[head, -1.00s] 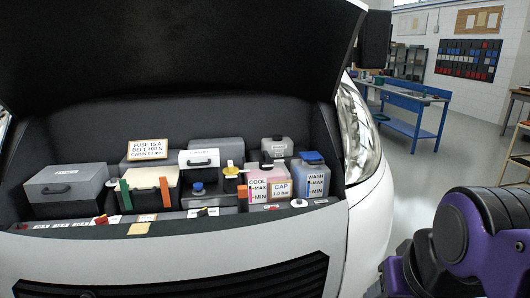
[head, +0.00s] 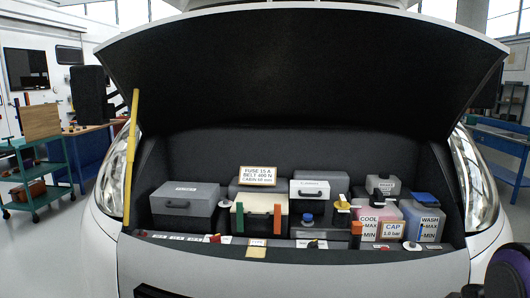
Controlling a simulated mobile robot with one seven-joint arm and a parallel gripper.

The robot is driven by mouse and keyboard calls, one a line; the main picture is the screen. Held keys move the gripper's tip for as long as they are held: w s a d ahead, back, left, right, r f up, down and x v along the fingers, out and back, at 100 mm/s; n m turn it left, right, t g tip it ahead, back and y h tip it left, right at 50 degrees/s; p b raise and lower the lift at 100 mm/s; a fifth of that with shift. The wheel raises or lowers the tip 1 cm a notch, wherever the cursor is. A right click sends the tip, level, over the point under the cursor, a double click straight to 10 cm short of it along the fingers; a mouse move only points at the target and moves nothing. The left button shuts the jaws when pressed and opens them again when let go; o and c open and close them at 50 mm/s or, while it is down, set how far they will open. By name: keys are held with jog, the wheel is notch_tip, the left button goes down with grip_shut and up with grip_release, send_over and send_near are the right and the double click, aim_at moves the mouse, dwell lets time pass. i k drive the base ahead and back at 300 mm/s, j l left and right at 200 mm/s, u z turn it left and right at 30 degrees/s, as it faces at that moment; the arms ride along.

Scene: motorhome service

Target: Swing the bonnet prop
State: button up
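The bonnet (head: 300,75) is raised above the engine bay in the head view, its dark underside facing me. The bonnet prop (head: 131,160) is a thin yellow rod at the left side of the bay. It stands nearly upright, from the left front corner of the bay up to near the bonnet's left edge. I cannot tell whether its top touches the bonnet. My gripper is not in view; only a purple and black part of my arm shows at the lower right corner.
The bay holds a grey lidded box (head: 184,205), a cream box (head: 258,212), a pink coolant tank (head: 380,222) and a washer tank (head: 422,222). A green trolley (head: 42,175) stands at left, a blue workbench (head: 500,140) at right. The front panel (head: 270,278) is nearest me.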

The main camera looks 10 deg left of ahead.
aim_at(131, 140)
jog(key=j+u, duration=0.25)
jog(key=j, duration=1.4)
jog(key=i+j, duration=0.1)
jog(key=j, duration=1.95)
jog(key=i, duration=0.05)
